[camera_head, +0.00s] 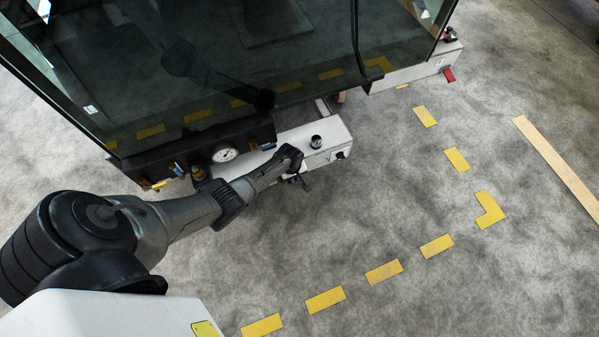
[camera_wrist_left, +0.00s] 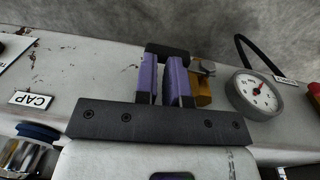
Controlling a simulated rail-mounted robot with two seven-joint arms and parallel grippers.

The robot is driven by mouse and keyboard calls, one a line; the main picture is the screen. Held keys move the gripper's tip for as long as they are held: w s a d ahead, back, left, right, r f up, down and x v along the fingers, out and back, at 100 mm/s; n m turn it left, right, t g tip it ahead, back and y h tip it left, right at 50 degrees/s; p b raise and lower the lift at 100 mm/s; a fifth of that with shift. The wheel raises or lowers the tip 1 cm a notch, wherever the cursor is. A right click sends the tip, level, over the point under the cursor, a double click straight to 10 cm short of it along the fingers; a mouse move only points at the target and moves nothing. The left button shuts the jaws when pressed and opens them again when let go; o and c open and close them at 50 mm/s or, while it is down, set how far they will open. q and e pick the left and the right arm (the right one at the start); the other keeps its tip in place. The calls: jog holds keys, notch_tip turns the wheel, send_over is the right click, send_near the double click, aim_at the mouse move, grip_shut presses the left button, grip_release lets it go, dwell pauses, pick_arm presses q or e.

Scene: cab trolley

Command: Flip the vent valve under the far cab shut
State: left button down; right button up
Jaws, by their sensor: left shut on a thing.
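My left gripper (camera_head: 291,160) reaches in from the left to the pale beam (camera_head: 330,132) under the glazed cab (camera_head: 250,50). In the left wrist view, the left gripper (camera_wrist_left: 165,78) has its two purple-padded fingers close together, shut on the vent valve's dark handle. The valve's brass body (camera_wrist_left: 202,92) shows just right of the fingers, with a silver nut at its top. The fingers hide most of the handle, so its angle cannot be told. My right gripper is not in view.
A round gauge (camera_wrist_left: 255,95) sits right of the valve. A CAP label (camera_wrist_left: 31,100) and a blue cap (camera_wrist_left: 38,132) are at left. In the head view, a red lever (camera_head: 449,74) hangs at the far end. The floor right of the beam is clear, with yellow dashes (camera_head: 384,272).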

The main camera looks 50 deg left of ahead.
pick_arm(q)
jog(key=shift+s+f, duration=0.65)
jog(key=shift+f, duration=0.15)
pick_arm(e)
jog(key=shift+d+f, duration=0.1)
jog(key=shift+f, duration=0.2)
pick_arm(q)
jog(key=r+p, duration=0.4)
jog(key=w+r+p, duration=0.1)
jog(key=r+p, duration=0.1)
jog(key=shift+w+d+r, duration=0.1)
jog(key=shift+d+r, duration=0.05)
jog(key=shift+r, duration=0.2)
notch_tip(320, 180, up, 9)
jog(key=p, duration=0.6)
jog(key=shift+p, duration=0.4)
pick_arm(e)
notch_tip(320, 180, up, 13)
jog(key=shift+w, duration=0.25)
pick_arm(q)
jog(key=shift+w, duration=0.15)
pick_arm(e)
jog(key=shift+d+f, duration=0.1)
